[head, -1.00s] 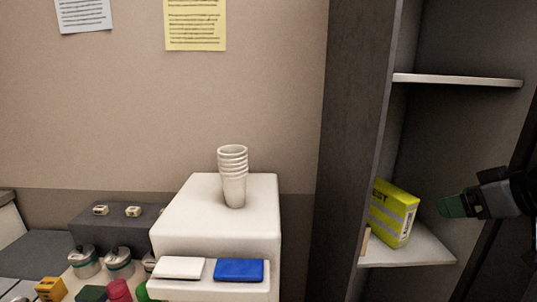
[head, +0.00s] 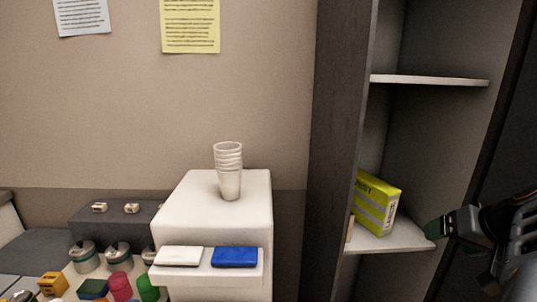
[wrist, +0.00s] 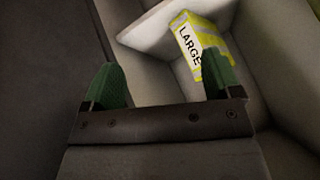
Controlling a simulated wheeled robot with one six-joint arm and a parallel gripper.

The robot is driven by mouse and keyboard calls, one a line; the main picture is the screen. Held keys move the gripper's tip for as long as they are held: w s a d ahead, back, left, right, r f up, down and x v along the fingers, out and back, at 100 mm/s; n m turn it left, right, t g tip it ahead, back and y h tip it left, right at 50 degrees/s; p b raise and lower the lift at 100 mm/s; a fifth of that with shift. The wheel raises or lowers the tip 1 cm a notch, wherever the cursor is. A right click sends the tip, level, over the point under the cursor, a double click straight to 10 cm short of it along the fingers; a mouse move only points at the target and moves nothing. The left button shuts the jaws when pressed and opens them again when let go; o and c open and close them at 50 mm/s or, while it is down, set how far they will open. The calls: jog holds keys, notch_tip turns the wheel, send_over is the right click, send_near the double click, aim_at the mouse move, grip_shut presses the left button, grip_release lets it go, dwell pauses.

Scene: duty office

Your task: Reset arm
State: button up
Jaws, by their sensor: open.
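My gripper (head: 440,226) is at the right of the head view, in front of the open shelf unit. In the wrist view its two green fingertips (wrist: 162,86) stand wide apart with nothing between them. A yellow-green box (head: 376,205) stands on the lower shelf (head: 400,238), to the left of my gripper and apart from it in the head view. The box also shows in the wrist view (wrist: 187,40) with the word "LARGE" on it, partly hidden behind the right finger.
A white dispenser block (head: 212,212) carries a stack of clear cups (head: 228,172). A white pad (head: 178,256) and a blue pad (head: 234,257) lie on its front ledge. Jars (head: 84,257) and small colored items stand at lower left. The shelf unit's dark side panel (head: 338,150) rises left of the box.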

jog(key=s+a+f+n+g+p, duration=0.1)
jog(key=a+f+p, duration=0.3)
jog(key=a, duration=0.6)
jog(key=s+a+f+n+g+h+p, duration=0.1)
jog(key=s+a+f+g+p, duration=0.1)
jog(key=a, duration=0.8)
notch_tip(320, 180, down, 2)
jog(key=shift+s+f+n+g+h+p, duration=0.1)
jog(key=shift+s+n+g+h+p, duration=0.15)
jog(key=shift+g+p, duration=0.5)
jog(key=shift+s+a+r+n+t+p, duration=0.1)
jog(key=shift+a+r+n+p, duration=0.25)
jog(key=shift+a, duration=0.4)
jog(key=shift+w+a+r+n+t+p, duration=0.15)
jog(key=shift+a+n, duration=0.25)
jog(key=shift+a, duration=0.4)
jog(key=shift+s+a+r+n+p, duration=0.15)
jog(key=shift+a+r+n+p, duration=0.2)
jog(key=shift+a, duration=0.4)
jog(key=shift+c, duration=0.2)
